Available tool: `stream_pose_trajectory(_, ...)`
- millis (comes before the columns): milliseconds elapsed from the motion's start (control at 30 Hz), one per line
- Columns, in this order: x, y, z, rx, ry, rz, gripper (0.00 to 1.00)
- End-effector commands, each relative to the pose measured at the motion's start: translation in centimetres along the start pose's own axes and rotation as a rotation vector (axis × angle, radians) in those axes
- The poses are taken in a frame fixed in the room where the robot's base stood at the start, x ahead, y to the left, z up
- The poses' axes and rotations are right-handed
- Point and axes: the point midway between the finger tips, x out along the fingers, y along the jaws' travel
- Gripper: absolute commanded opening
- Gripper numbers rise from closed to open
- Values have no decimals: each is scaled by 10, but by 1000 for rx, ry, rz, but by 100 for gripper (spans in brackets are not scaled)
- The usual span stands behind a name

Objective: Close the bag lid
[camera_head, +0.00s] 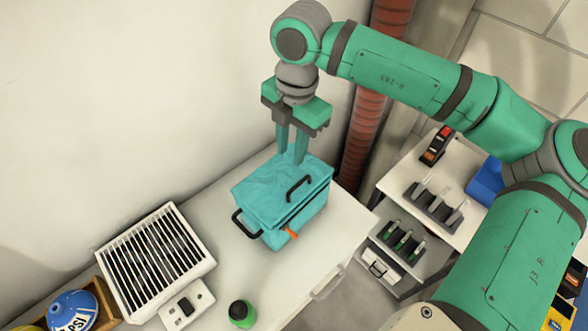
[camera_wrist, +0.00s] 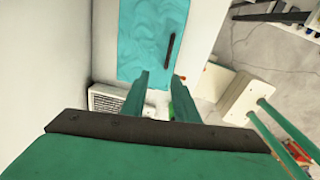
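The teal bag (camera_head: 296,219) is box-shaped and stands on the white table against the wall. Its lid (camera_head: 265,188) lies over the top, with a black handle (camera_head: 299,188) on it; I cannot tell whether the lid is fully shut. An orange tab (camera_head: 291,233) shows on the front and a black side handle (camera_head: 243,223) on the left. The wrist view also shows the lid (camera_wrist: 148,38) and its handle (camera_wrist: 169,47). My gripper (camera_head: 293,158) points down by the lid's back edge, fingers apart and empty. Its fingers also show in the wrist view (camera_wrist: 161,78); contact with the lid is unclear.
The wall is close behind my gripper. A red ribbed pipe (camera_head: 361,140) rises at the right. Lower shelving with tool holders (camera_head: 434,208) lies beyond the table's right edge.

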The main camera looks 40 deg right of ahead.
Motion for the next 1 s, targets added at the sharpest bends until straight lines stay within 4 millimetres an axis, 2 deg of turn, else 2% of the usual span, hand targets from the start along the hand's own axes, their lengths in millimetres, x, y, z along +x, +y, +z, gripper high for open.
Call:
stream_pose_trajectory(100,-3,-10,14,39,-40,-25,28)
stream_pose_trajectory(233,5,-12,17,47,-47,-30,28)
stream_pose_trajectory(700,81,-13,19,43,-43,-28,28)
stream_pose_trajectory(800,92,-13,19,42,-44,-28,28)
stream_pose_trajectory(1000,103,-13,20,42,-45,-27,28)
